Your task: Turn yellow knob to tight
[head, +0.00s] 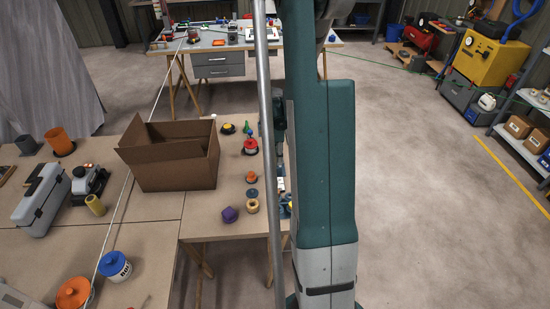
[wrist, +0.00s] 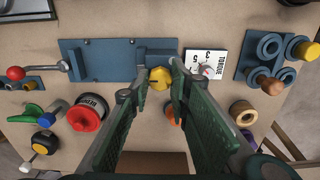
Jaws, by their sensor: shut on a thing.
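The yellow knob (wrist: 160,77) shows in the wrist view, at the right end of a blue plate with a raised block. It has a dark mark on its face. My gripper (wrist: 160,86) has its two green fingers on either side of the knob and is shut on it. The fingertips cover part of the knob's sides. No word for tight is readable. In the head view my arm hides the knob and the gripper.
A red-ball lever (wrist: 16,73), a red-topped container (wrist: 87,112) and a green-handled part (wrist: 34,111) lie left. An open cardboard box (head: 175,165) stands on the bench.

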